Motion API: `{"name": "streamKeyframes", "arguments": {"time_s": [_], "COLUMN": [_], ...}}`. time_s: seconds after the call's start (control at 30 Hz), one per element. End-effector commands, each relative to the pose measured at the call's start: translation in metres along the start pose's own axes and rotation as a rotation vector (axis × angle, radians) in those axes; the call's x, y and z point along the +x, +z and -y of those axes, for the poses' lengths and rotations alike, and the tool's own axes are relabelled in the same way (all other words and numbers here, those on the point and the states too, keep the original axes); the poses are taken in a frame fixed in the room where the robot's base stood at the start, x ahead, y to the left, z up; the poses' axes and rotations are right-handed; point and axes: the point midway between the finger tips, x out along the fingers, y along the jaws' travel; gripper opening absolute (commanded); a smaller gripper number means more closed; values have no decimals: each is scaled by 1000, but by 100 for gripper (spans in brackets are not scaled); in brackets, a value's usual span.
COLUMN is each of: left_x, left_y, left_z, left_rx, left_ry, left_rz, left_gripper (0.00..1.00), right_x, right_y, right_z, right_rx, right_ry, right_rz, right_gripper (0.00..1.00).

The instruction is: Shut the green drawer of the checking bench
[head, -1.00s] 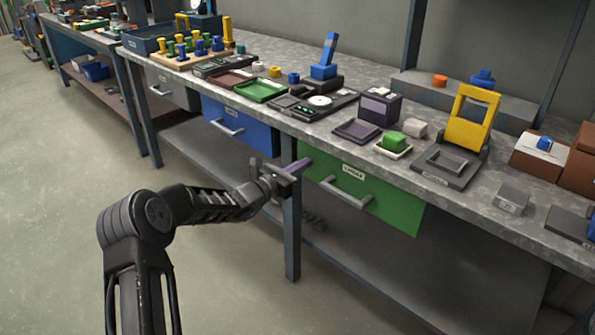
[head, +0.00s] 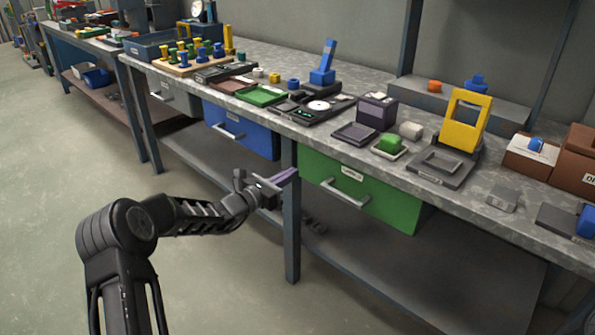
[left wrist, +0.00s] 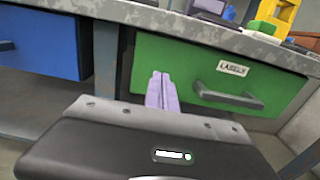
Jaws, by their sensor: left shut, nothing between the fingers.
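The green drawer (head: 392,202) is in the checking bench (head: 360,150), with a grey bar handle (head: 345,193) and a white label on its front. In the head view its front stands out a little from under the bench top, with a strip of its right side showing. It also shows in the left wrist view (left wrist: 185,77). My left gripper (head: 292,175) is shut and empty, its purple fingers pointing at the drawer's left end. In the left wrist view the fingers (left wrist: 162,92) overlap the green front, left of the handle; I cannot tell whether they touch it. My right gripper is not in view.
A blue drawer (head: 240,132) and a grey drawer (head: 175,92) sit to the left. Trays, blocks and a yellow frame (head: 466,120) crowd the bench top. The floor in front is clear.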

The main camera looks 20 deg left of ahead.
Motion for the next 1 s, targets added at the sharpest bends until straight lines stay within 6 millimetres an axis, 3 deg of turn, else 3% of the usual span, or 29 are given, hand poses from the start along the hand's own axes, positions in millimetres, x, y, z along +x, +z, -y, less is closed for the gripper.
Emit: {"name": "streamKeyframes", "arguments": {"time_s": [0.2, 0.4, 1.0], "left_x": [-51, -77, -82], "left_y": [2, 1, -1], "left_z": [-1, 0, 0], "left_rx": [0, 1, 2], "left_ry": [3, 0, 0], "left_rz": [-2, -2, -2], "left_gripper": [0, 0, 0], "right_x": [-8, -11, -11], "right_y": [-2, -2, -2], "right_z": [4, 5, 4], "right_rx": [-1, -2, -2], "right_ry": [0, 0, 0], "right_rz": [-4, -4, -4], "right_gripper": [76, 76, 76]}}
